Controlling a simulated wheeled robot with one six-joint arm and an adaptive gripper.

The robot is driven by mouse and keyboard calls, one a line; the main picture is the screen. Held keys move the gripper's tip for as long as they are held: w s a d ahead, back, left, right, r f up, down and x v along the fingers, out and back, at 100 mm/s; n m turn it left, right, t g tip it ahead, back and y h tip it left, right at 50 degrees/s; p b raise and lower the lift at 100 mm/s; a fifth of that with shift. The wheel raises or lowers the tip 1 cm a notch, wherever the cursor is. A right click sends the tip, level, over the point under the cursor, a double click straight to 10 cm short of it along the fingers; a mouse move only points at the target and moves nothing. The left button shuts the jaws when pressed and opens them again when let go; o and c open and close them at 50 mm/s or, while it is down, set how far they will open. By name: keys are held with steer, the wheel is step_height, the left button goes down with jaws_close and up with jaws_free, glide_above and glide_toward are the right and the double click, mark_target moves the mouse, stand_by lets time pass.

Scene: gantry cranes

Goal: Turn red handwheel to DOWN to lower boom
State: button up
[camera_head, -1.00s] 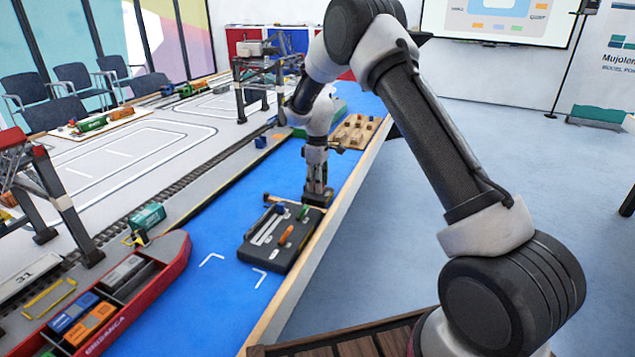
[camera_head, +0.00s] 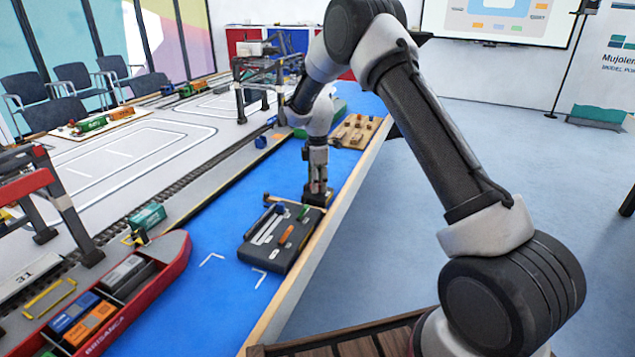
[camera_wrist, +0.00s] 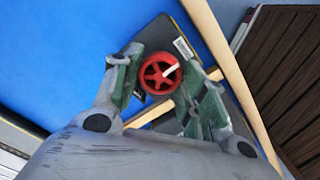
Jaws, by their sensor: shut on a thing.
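The red handwheel (camera_wrist: 160,75) shows in the wrist view, a spoked ring with a white mark pointing to the upper right. My gripper (camera_wrist: 162,66) is shut on it, with one green-padded finger on each side of the rim. In the head view my gripper (camera_head: 317,188) points down at a small dark base on the blue table, and the wheel is hidden there. The DOWN label cannot be read. A red crane beam (camera_head: 22,187), apparently the boom, shows at the left edge of the head view, with part of it out of frame.
A dark tray (camera_head: 262,252) with small coloured parts lies just in front of my gripper. A red model ship (camera_head: 165,268) with containers is to the left. A wooden block board (camera_head: 352,132) is behind. The blue table (camera_head: 210,297) is bare between ship and tray.

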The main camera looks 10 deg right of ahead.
stand_by(0.3)
steer(key=o, duration=1)
step_height(320, 180, up, 12)
steer(key=shift+r, duration=0.1)
